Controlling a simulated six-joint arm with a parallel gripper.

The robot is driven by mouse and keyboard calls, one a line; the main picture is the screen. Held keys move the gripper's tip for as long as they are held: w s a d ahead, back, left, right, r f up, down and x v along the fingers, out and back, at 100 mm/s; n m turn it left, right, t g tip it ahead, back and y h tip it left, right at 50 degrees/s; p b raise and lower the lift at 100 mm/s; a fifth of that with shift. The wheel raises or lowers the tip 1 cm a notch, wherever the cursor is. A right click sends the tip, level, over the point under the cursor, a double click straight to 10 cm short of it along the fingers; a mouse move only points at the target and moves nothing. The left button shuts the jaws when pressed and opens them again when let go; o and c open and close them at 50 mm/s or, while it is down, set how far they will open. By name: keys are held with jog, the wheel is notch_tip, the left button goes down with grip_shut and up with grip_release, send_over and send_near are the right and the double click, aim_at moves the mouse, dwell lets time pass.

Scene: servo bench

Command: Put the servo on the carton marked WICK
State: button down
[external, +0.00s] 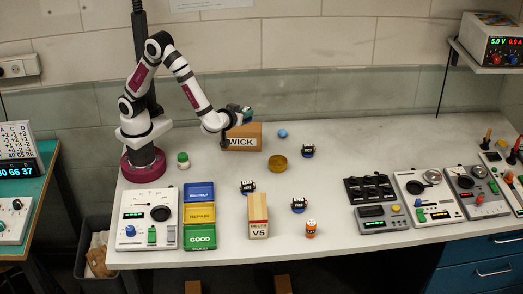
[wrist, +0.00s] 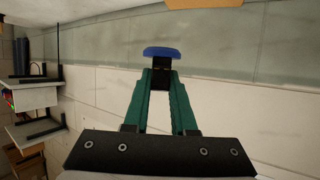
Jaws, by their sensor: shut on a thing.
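The cardboard carton marked WICK (external: 243,143) stands at the back of the bench, just right of my arm. My gripper (external: 240,112) is at the carton's top, at its left part. In the wrist view my gripper's green fingers (wrist: 161,92) are closed on a servo (wrist: 161,75) with a black body and a blue rounded end that points away from me. I cannot tell whether the held servo touches the carton's top.
Instruments (external: 428,195) fill the right side.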

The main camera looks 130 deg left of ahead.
jog(key=s+d+n+g, duration=0.2)
jog(key=s, duration=0.2)
send_over(241, 129)
notch_tip(241, 129, down, 7)
jog(key=shift+r, duration=0.1)
notch_tip(241, 129, down, 3)
jog(key=shift+a+f+h, duration=0.1)
jog(key=shift+f+h, duration=0.1)
jog(key=shift+h, duration=0.1)
jog(key=shift+f, duration=0.35)
jog(key=shift+f, duration=0.15)
jog(key=c, duration=0.7)
grip_release()
jog(key=shift+c, duration=0.2)
